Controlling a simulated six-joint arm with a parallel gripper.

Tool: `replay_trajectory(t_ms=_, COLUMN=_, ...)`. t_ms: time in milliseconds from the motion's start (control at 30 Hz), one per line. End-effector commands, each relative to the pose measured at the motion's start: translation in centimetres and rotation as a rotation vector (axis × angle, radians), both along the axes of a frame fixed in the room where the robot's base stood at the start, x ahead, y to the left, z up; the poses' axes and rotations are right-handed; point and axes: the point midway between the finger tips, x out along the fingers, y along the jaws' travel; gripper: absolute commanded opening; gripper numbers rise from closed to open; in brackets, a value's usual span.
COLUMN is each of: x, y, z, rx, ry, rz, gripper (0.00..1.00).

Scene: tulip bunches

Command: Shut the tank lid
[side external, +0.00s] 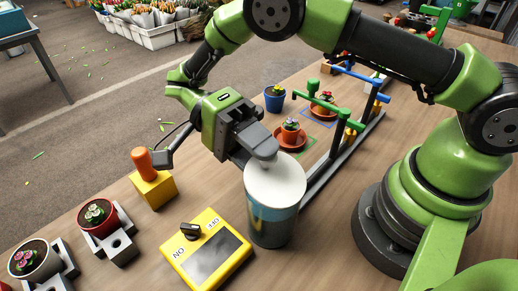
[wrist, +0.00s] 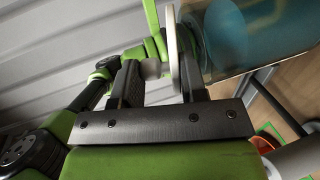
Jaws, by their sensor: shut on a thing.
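The tank (side external: 272,222) is an upright cylinder with a teal band, standing on the table. Its round white lid (side external: 277,182) lies across the top. In the wrist view the lid (wrist: 175,52) shows edge-on as a pale disc beside the blue-green tank (wrist: 240,35). My gripper (side external: 255,142) is at the lid's far left side. In the wrist view my gripper (wrist: 162,72) has one finger on each side of the disc, with a small grey rounded piece by the left finger. It is shut on the lid. I cannot tell whether the lid is fully seated.
A yellow switch box (side external: 207,250) sits left of the tank. A yellow block with an orange knob (side external: 152,180) stands farther left. Potted flowers (side external: 98,217) stand at the left. A rail with green and blue arms (side external: 345,150) is behind right, near more pots (side external: 290,134).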

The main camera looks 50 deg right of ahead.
Motion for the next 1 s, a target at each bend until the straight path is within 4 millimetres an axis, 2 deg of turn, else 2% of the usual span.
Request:
replay_trajectory(t_ms=333, x=-0.09, y=-0.01, z=0.03, rx=-0.005, ry=0.009, rz=-0.002, gripper=0.00)
replay_trajectory(t_ms=367, x=-0.09, y=-0.01, z=0.03, rx=-0.005, ry=0.009, rz=-0.002, gripper=0.42)
replay_trajectory(t_ms=433, x=-0.08, y=-0.01, z=0.03, rx=-0.004, ry=0.008, rz=-0.003, gripper=0.57)
replay_trajectory(t_ms=1000, x=-0.06, y=0.01, z=0.11, rx=-0.002, ry=-0.005, rz=-0.001, gripper=0.57)
